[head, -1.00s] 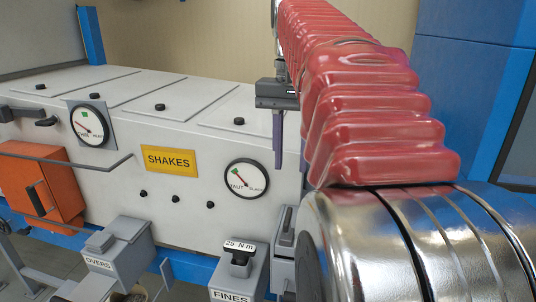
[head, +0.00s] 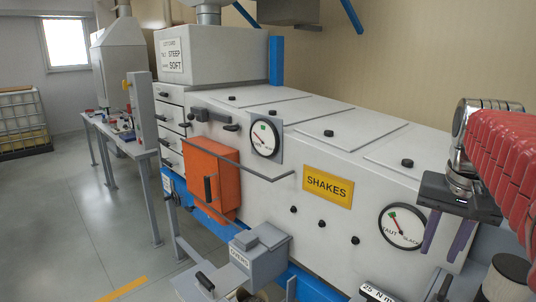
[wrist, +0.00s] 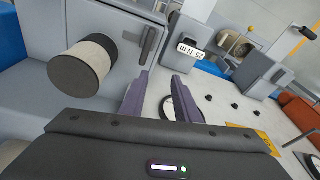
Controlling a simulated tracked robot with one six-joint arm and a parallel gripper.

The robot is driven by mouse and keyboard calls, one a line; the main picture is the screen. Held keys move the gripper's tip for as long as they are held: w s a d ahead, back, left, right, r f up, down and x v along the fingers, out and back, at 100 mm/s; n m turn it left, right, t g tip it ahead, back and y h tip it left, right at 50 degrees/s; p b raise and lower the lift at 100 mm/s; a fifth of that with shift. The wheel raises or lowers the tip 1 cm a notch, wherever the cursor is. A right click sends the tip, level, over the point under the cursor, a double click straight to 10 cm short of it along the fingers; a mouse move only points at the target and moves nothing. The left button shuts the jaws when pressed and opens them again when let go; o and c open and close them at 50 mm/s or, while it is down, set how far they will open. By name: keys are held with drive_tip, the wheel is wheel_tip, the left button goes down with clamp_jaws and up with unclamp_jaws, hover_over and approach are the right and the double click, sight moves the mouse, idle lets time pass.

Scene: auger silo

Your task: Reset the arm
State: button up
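My gripper (head: 447,236) hangs at the right of the head view, fingers pointing down, in front of the right end of the white machine (head: 330,125). In the wrist view my gripper (wrist: 165,97) shows two purple-grey fingers standing apart with nothing between them. My red-sleeved arm fills the right edge of the head view. In the wrist view a round knob (wrist: 82,68) with a pale rim sits on a grey panel to the left of the fingers. A dial lies partly hidden behind the right finger.
The machine carries a yellow SHAKES sign (head: 328,186), a TAUT/SLACK gauge (head: 402,227), an orange box (head: 212,180) and a protruding rail (head: 240,165). A grey OVERS box (head: 258,262) juts out at the front. A bench (head: 130,140) stands at left; open floor (head: 60,220) lies left of the machine.

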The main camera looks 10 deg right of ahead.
drive_tip(key=s+a+f+n+t, duration=0.1)
drive_tip(key=s+a+f+n, duration=0.1)
drive_tip(key=a+f, duration=0.2)
drive_tip(key=s+a+f+n+t+y, duration=0.1)
drive_tip(key=s+a+f+n, duration=0.2)
drive_tip(key=a, duration=0.8)
drive_tip(key=s+a+f+n+t, duration=0.1)
drive_tip(key=s+a+f+n, duration=0.1)
drive_tip(key=a+f, duration=0.4)
drive_tip(key=shift+s+a+n+t, duration=0.35)
drive_tip(key=shift+a+n, duration=0.15)
drive_tip(key=shift+a, duration=0.25)
drive_tip(key=shift+f, duration=0.1)
